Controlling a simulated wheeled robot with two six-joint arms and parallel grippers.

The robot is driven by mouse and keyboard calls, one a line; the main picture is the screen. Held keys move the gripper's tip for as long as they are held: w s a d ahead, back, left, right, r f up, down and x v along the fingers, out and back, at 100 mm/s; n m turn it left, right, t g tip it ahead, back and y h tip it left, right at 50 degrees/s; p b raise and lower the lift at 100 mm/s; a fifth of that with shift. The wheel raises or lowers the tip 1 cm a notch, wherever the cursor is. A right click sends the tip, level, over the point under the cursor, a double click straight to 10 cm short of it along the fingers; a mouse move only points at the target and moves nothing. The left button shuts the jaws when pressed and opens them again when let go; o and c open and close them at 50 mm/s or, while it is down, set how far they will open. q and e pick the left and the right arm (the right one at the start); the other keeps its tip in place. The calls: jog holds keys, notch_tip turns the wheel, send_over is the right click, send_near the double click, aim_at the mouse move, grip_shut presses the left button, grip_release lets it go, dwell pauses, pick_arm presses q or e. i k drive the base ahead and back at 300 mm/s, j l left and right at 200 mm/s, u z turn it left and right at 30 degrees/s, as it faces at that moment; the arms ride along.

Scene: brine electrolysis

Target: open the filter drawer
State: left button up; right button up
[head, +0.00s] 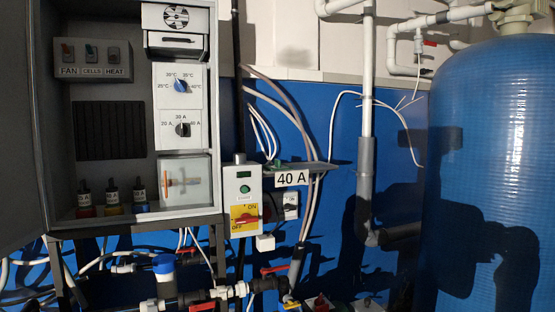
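An open grey cabinet (185,220) stands at the left of the head view. At its top right, a white front with a dark handle slot (178,40) sits under a round fan grille (176,17). This looks like the filter drawer; it carries no readable label. Its front appears to stand slightly out from the panel, but I cannot tell whether it is shut or partly open. Neither of my grippers is in view, and nothing touches the drawer front.
Below the drawer are a temperature knob (180,86) and an ampere knob (182,129). FAN, CELLS and HEAT switches (91,51) sit to its left. A white switch box (243,200) and a "40 A" sign (292,178) are right of the cabinet. A blue tank (490,170) fills the right.

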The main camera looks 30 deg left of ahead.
aim_at(166, 44)
jog(key=i+j+u, duration=0.15)
jog(key=i+u, duration=0.6)
jog(key=u, duration=0.15)
jog(key=i+u, duration=0.45)
jog(key=i+l+u, duration=0.25)
jog(key=u, duration=0.15)
